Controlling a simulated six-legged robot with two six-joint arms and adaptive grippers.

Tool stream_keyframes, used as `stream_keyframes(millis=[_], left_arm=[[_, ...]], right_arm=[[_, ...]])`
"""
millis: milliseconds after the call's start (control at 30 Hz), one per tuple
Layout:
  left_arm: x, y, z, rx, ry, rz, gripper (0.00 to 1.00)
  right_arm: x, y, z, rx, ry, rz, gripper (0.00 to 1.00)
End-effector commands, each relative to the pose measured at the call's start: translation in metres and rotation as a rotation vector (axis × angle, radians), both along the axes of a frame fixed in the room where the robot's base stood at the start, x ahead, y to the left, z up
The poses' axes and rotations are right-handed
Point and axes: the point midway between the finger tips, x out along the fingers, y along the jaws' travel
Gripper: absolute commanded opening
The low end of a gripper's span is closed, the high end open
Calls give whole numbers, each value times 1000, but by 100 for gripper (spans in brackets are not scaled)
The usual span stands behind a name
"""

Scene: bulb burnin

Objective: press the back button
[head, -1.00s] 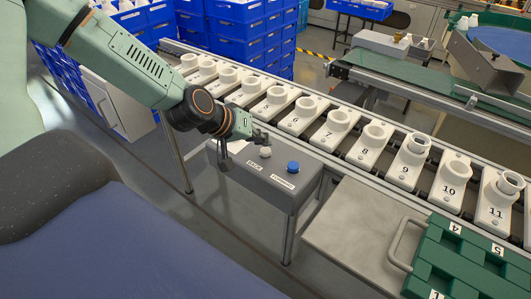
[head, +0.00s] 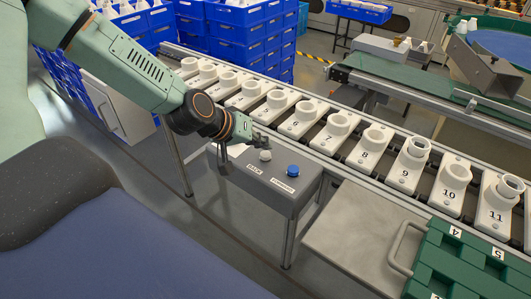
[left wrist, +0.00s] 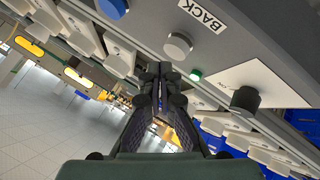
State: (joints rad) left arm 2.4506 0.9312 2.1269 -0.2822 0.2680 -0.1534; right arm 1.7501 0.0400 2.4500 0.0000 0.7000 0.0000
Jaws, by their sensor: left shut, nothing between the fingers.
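A grey control box (head: 285,195) stands in front of the conveyor. The pale round button (head: 265,155) sits on its top beside the BACK label (head: 254,170). A blue button (head: 292,170) is to its right, beside another label. My left gripper (head: 262,138) is just above and behind the pale button in the head view. In the left wrist view, the left gripper (left wrist: 160,72) is shut and empty, with its fingertips close to the pale button (left wrist: 178,45). I see a gap between them in the picture; contact is not visible. My right gripper is not in view.
A black knob (left wrist: 245,98) and a green light (left wrist: 196,75) are also on the box. The conveyor behind carries numbered white holders (head: 371,145). A bare metal surface (head: 355,225) and a green tray (head: 465,258) are at the right.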

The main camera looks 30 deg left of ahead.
Motion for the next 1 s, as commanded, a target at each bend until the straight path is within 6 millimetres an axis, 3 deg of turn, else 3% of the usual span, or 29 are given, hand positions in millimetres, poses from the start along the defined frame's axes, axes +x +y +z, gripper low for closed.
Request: stream_keyframes(millis=[1000], left_arm=[[0, 0, -10, 0, 0, 0, 0]], right_arm=[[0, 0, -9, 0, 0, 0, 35]])
